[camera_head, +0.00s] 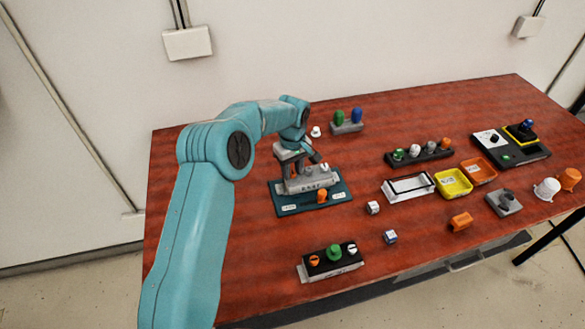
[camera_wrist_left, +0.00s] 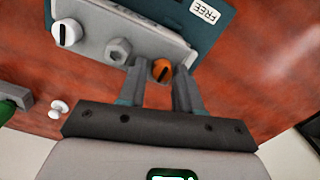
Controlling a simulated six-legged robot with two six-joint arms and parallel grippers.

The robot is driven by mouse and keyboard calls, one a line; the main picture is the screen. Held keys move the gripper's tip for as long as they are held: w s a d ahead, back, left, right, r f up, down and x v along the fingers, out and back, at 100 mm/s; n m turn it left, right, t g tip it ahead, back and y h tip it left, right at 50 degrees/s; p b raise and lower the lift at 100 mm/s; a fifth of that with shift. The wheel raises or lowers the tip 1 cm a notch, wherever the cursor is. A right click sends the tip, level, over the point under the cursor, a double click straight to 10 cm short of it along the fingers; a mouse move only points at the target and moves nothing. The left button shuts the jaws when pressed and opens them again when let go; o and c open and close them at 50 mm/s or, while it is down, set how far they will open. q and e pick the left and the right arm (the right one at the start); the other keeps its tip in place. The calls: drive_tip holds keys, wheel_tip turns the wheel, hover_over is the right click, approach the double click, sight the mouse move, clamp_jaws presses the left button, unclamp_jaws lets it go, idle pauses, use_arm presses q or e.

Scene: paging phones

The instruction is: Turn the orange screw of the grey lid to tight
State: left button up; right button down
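The grey lid (camera_head: 312,186) sits on a teal board (camera_head: 283,209) on the table. In the left wrist view the lid (camera_wrist_left: 95,22) carries a white screw (camera_wrist_left: 67,33), a grey hexagonal piece (camera_wrist_left: 118,50) and the orange screw (camera_wrist_left: 162,70), which has a dark slanted slot. My left gripper (camera_head: 303,159) is over the lid and largely hides the orange screw in the head view. In the left wrist view the gripper (camera_wrist_left: 159,72) is open, its fingers on either side of the orange screw with gaps visible. Whether a finger touches it cannot be told. My right gripper is not in view.
An orange peg (camera_head: 322,196) stands in front of the lid. A block with green and blue knobs (camera_head: 346,127) and a small white knob (camera_head: 316,131) stand behind. A panel with several knobs (camera_head: 332,264) lies at the front. Trays and small cubes fill the right side.

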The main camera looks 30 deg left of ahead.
use_arm(q)
drive_tip(key=shift+d+r, duration=0.1)
clamp_jaws()
drive_tip(key=shift+s+r, duration=0.2)
drive_tip(key=shift+s, duration=0.1)
drive_tip(key=shift+w+f, duration=0.2)
drive_tip(key=shift+w+m, duration=0.1)
drive_tip(key=shift+m, duration=0.3)
drive_tip(key=shift+s+r+m+b, duration=0.1)
drive_tip(key=shift+s+m+b, duration=0.1)
drive_tip(key=shift+m+b, duration=0.65)
drive_tip(key=m, duration=0.3)
drive_tip(key=shift+w+b, duration=0.15)
drive_tip(key=shift+b, duration=0.15)
drive_tip(key=shift+m, duration=0.85)
drive_tip(key=m, duration=0.3)
drive_tip(key=shift+m+b, duration=0.3)
drive_tip(key=shift+m, duration=3.6)
